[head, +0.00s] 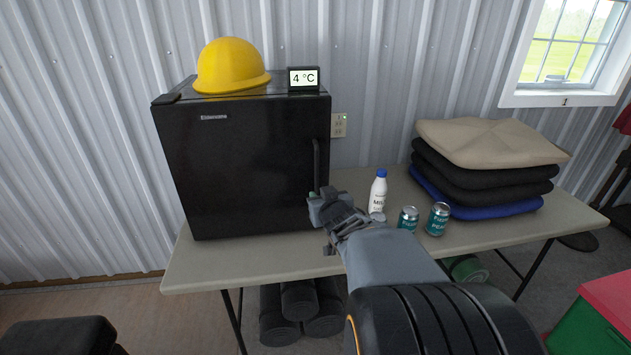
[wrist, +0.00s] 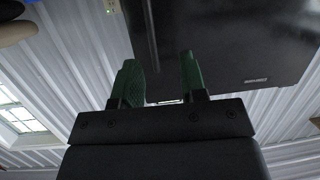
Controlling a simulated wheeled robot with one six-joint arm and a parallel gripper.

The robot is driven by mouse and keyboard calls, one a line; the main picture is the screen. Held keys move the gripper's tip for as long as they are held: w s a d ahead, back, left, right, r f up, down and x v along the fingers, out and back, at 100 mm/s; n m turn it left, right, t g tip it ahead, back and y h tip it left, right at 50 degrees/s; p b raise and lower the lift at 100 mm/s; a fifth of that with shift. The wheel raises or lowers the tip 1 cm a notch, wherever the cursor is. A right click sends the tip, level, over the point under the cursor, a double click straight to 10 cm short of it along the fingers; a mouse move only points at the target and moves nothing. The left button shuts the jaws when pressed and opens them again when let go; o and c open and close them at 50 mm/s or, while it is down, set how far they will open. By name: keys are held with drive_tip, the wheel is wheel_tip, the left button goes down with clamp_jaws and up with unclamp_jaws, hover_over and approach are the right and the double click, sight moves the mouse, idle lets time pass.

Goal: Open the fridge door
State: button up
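The black fridge (head: 245,160) stands on the table with its door (head: 240,165) shut. A dark vertical handle (head: 317,160) is on the door's right side. My gripper (head: 316,196) is at the lower end of the handle, in front of the door's right edge. In the wrist view my gripper (wrist: 160,65) shows two green fingers apart, with a clear gap between them. The fridge (wrist: 230,40) fills the upper right there, and a dark bar that looks like the handle (wrist: 152,35) lies in line with the gap. I cannot tell whether the fingers touch it.
A yellow hard hat (head: 230,66) and a temperature display (head: 303,79) reading 4 °C sit on the fridge. A milk bottle (head: 378,193) and two cans (head: 408,220) stand right of my gripper on the table (head: 215,270). Folded cushions (head: 490,165) are stacked farther right.

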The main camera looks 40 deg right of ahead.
sight(317, 171)
drive_tip(key=w+d+t, duration=0.1)
drive_tip(key=w+d, duration=0.1)
drive_tip(key=w, duration=0.2)
drive_tip(key=w+d+t+b, duration=0.1)
drive_tip(key=w+d, duration=0.1)
drive_tip(key=w, duration=0.2)
drive_tip(key=w+d+t, duration=0.1)
drive_tip(key=w+d, duration=0.2)
drive_tip(key=w, duration=0.1)
drive_tip(key=shift+w+f+n+y, duration=0.1)
drive_tip(key=shift+w+n+y, duration=0.2)
drive_tip(key=shift+y, duration=0.1)
clamp_jaws()
idle(0.4)
